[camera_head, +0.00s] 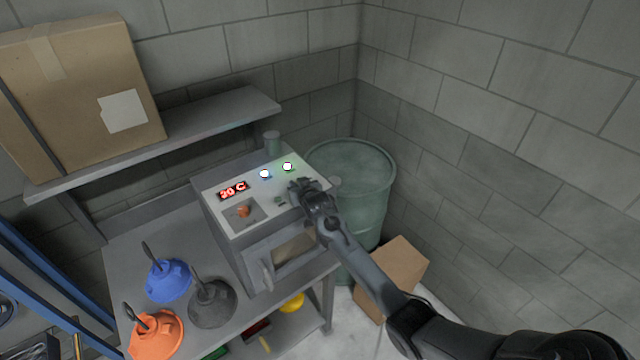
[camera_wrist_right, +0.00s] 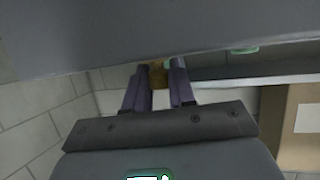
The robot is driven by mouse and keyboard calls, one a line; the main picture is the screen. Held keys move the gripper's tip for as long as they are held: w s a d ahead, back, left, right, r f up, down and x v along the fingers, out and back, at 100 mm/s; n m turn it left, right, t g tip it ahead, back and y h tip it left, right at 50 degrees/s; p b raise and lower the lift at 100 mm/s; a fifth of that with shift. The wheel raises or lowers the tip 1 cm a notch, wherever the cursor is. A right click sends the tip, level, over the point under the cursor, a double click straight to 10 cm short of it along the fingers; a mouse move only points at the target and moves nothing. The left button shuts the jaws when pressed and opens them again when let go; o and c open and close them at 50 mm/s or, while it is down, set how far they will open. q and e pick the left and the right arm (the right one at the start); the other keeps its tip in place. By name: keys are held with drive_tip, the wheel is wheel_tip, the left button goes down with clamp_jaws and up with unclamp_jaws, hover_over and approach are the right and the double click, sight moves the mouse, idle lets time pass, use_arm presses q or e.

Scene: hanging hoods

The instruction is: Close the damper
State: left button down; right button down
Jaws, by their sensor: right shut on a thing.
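A grey kiln-like box (camera_head: 235,208) stands on the bench, with a red display reading 30 C and two lit buttons on its top panel. My right gripper (camera_head: 300,188) reaches in from the right to the right end of that panel. In the right wrist view its two fingers (camera_wrist_right: 160,84) are closed around a small brown knob (camera_wrist_right: 157,74). The knob looks like the damper's handle, but its damper plate and position cannot be made out. The box's front door (camera_head: 285,252) has a pale handle at its left. My left gripper is not in view.
A green barrel (camera_head: 352,180) stands behind my right arm, and a cardboard box (camera_head: 400,268) sits on the floor below it. Blue (camera_head: 168,280), dark grey (camera_head: 212,302) and orange (camera_head: 157,332) funnel-shaped items crowd the bench at left. A shelf (camera_head: 160,146) holds a large carton (camera_head: 85,95).

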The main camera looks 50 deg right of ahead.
drive_tip(key=shift+a+f, duration=0.25)
drive_tip(key=shift+a, duration=0.05)
drive_tip(key=c, duration=1.4)
unclamp_jaws()
drive_tip(key=o, duration=0.5)
drive_tip(key=shift+w+r, duration=0.15)
drive_tip(key=shift+w, duration=0.15)
drive_tip(key=shift+c, duration=0.2)
drive_tip(key=shift+s+r, duration=0.1)
drive_tip(key=shift+s+a+r, duration=0.15)
drive_tip(key=shift+s, duration=0.25)
drive_tip(key=b+v, duration=0.1)
drive_tip(key=v, duration=0.8)
drive_tip(key=shift+s+a+b, duration=0.25)
drive_tip(key=shift+s+b, duration=0.1)
